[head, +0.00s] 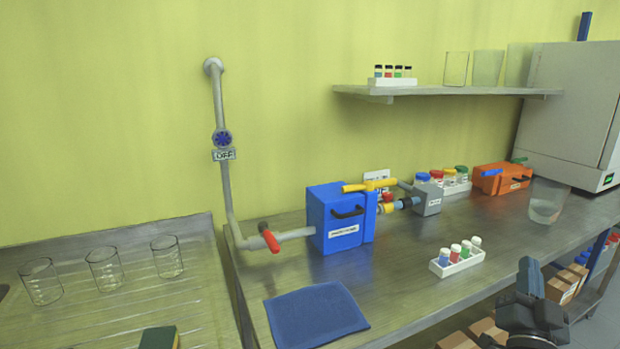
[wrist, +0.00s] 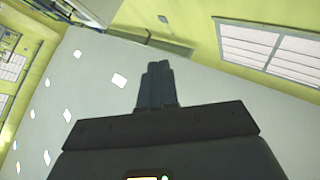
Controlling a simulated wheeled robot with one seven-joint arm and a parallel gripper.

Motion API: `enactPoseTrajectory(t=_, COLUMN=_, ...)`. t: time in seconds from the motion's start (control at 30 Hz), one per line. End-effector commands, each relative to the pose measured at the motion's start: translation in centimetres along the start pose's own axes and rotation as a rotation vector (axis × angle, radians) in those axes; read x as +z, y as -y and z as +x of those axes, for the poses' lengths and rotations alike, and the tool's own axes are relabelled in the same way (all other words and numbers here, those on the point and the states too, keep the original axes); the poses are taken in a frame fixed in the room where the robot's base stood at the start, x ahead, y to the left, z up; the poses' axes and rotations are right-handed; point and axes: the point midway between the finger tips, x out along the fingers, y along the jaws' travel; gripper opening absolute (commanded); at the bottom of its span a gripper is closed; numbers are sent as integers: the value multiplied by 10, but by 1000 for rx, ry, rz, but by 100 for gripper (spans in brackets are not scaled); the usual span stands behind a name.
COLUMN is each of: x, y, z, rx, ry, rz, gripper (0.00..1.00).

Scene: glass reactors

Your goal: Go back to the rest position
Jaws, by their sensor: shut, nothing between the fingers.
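My gripper (head: 529,278) shows at the lower right of the head view, in front of the bench's front edge, with its fingers pointing up. In the wrist view its fingers (wrist: 157,88) are together with nothing between them. The wrist view behind the fingers shows only the room's ceiling, walls and a window (wrist: 270,50). No bench object touches the gripper in the head view.
The metal bench (head: 400,285) carries a blue box (head: 335,222), a vial rack (head: 458,258), a blue cloth (head: 315,314), an orange box (head: 500,180) and a glass beaker (head: 546,205). A shelf (head: 450,91) hangs above. Cardboard boxes (head: 560,290) sit below, near my gripper.

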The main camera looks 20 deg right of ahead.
Motion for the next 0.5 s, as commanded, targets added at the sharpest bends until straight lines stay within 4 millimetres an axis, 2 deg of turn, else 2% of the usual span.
enactPoseTrajectory(t=0.03, x=-1, y=-1, z=-20, rx=-48, ry=28, rz=-35, gripper=0)
enactPoseTrajectory(t=0.33, x=-12, y=11, z=-139, rx=-307, ry=218, rz=-165, gripper=0)
enactPoseTrajectory(t=0.5, x=-27, y=16, z=-210, rx=-423, ry=349, rz=-210, gripper=0)
